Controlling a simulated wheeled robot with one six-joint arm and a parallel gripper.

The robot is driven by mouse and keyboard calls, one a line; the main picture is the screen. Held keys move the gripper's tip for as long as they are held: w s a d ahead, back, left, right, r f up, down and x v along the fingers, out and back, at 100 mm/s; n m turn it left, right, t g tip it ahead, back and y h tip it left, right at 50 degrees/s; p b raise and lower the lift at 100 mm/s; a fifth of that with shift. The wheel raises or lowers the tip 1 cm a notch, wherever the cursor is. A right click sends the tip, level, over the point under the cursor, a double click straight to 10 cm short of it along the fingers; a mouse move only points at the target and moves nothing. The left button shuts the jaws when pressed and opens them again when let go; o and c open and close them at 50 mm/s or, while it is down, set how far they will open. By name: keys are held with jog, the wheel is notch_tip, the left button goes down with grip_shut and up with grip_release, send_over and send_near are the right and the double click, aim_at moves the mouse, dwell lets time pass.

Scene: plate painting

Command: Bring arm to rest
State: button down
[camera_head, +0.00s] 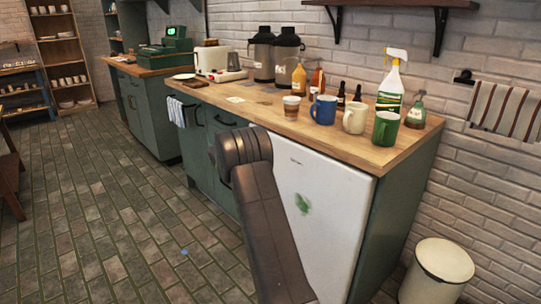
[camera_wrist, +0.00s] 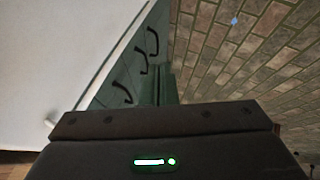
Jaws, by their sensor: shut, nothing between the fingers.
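My arm (camera_head: 268,225) rises from the bottom of the head view and bends at a dark joint in front of the green cabinet and the white fridge door (camera_head: 318,200). Its far end is hidden from the head view. In the wrist view, my gripper (camera_wrist: 165,120) shows as a dark body with a green light across the bottom. It is shut and empty. Its fingertips are not clearly visible. The fridge door also shows at the left of the wrist view (camera_wrist: 60,50), with green cabinet doors (camera_wrist: 130,75) and dark handles beside it.
The wooden counter (camera_head: 400,158) holds a blue mug (camera_head: 323,110), a cream mug (camera_head: 355,118), a green mug (camera_head: 386,128), a spray bottle (camera_head: 391,90) and several other items. A cream bin (camera_head: 436,272) stands at the right.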

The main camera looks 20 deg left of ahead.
jog(key=shift+f, duration=0.15)
jog(key=w+a+f, duration=0.1)
jog(key=w+f, duration=0.6)
jog(key=w, duration=0.1)
jog(key=shift+w+f, duration=0.35)
jog(key=shift+f, duration=0.05)
jog(key=shift+b, duration=0.3)
